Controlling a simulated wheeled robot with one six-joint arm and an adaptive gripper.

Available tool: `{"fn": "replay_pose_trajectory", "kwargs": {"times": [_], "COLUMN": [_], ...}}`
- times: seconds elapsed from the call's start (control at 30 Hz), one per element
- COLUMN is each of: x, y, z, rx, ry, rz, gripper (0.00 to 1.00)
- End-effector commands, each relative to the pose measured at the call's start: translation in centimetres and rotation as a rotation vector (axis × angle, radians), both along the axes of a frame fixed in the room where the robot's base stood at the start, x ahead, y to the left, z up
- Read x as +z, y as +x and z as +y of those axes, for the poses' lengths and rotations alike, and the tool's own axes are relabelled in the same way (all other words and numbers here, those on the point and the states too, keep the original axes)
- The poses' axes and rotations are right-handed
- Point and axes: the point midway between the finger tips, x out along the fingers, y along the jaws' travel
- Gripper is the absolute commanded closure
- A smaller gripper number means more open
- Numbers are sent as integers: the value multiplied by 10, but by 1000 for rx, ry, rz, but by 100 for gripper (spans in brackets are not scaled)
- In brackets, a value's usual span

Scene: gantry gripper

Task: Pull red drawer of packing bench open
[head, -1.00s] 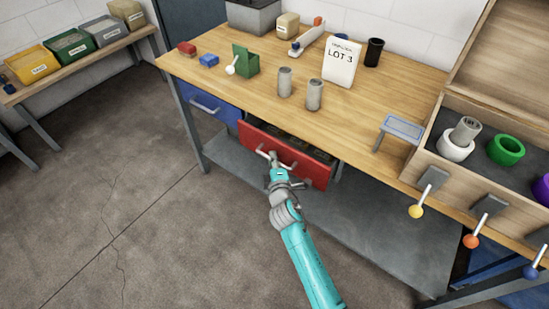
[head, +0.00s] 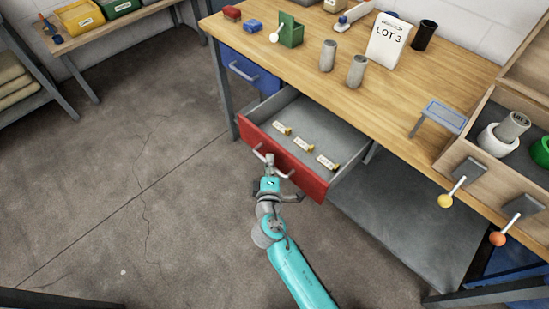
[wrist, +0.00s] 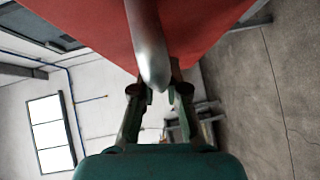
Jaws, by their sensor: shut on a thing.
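The red drawer (head: 294,160) of the packing bench (head: 440,75) stands well out from under the bench top. Its grey inside shows, with several small labelled cartridge-like items (head: 303,144) lying in it. My gripper (head: 270,163) is at the drawer's front, shut on the drawer's metal bar handle (head: 284,174). In the wrist view the handle (wrist: 148,45) runs down between my gripper's fingers (wrist: 160,97), with the red drawer front (wrist: 85,25) behind it. The exact finger contact is partly hidden by the handle.
A blue drawer (head: 250,75) is shut to the left. On the bench top stand two grey cylinders (head: 356,71), a LOT 3 sign (head: 388,42) and a green box (head: 290,32). A wooden crate with levers (head: 462,160) is at the right. The floor (head: 150,210) before the drawer is clear.

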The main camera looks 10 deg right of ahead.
Motion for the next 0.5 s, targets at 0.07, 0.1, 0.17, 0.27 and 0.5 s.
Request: {"fn": "replay_pose_trajectory", "kwargs": {"times": [0.07, 0.1, 0.17, 0.27, 0.5], "x": [0, 0, 0, 0, 0], "y": [-1, -1, -1, -1, 0], "z": [1, 1, 1, 1, 1], "rx": [1, 1, 0, 0, 0], "ry": [-1, -1, -1, -1, 0], "rz": [1, 1, 1, 1, 1], "gripper": [100, 100, 100, 100, 61]}}
